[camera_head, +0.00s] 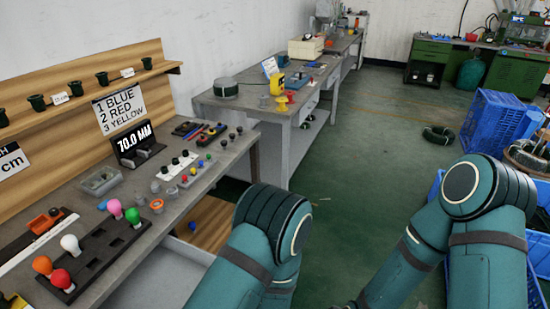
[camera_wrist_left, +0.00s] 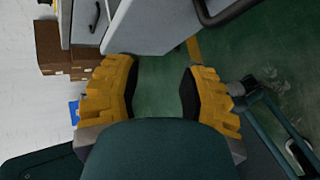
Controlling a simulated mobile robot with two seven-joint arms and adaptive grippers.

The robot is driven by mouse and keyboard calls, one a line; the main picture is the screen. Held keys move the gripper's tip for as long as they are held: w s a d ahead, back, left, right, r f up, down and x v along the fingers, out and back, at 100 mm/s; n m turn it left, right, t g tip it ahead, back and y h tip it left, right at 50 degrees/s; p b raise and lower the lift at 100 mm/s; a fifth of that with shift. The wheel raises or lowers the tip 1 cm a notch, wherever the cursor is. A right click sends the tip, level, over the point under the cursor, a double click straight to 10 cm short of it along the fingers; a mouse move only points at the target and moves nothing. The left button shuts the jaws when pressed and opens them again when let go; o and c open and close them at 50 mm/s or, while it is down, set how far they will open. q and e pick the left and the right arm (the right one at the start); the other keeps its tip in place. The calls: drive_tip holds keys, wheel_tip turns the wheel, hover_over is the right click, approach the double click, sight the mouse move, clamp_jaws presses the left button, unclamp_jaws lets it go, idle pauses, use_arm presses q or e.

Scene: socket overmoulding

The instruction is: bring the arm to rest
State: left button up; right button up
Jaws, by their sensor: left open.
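My left gripper (camera_wrist_left: 159,88) shows in the left wrist view with its two yellow fingers spread apart. Nothing is between them; green floor shows through the gap. In the head view my left arm (camera_head: 265,240) is folded at the lower middle, to the right of the workbench (camera_head: 225,165), and its gripper is hidden. My right arm (camera_head: 475,195) is bent at the lower right, and its gripper is not visible.
The bench carries a black tray (camera_head: 95,258) with several coloured bulb-shaped parts, a display reading 70.0 MM (camera_head: 135,145) and a sign (camera_head: 120,107). Blue crates (camera_head: 495,120) stand at the right. Brown boxes (camera_wrist_left: 60,48) show in the wrist view. Open green floor (camera_head: 375,130) lies between.

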use_arm(q)
drive_tip(key=s+d+f+n+g+h, duration=0.1)
drive_tip(key=s+d+n+g+h, duration=0.1)
drive_tip(key=d+n+h, duration=0.6)
drive_tip(key=s+d+f+n+g+h, duration=0.15)
drive_tip(key=n+h, duration=0.25)
drive_tip(key=n, duration=0.7)
drive_tip(key=w+a+r+n+t+h, duration=0.1)
drive_tip(key=w+n+t, duration=0.6)
drive_tip(key=n, duration=0.7)
drive_tip(key=w+r+h, duration=0.1)
drive_tip(key=w+h, duration=0.1)
drive_tip(key=shift+w+a+r+n, duration=0.25)
drive_tip(key=shift+w+n, duration=0.05)
drive_tip(key=shift+w, duration=0.05)
drive_tip(key=shift+s, duration=0.1)
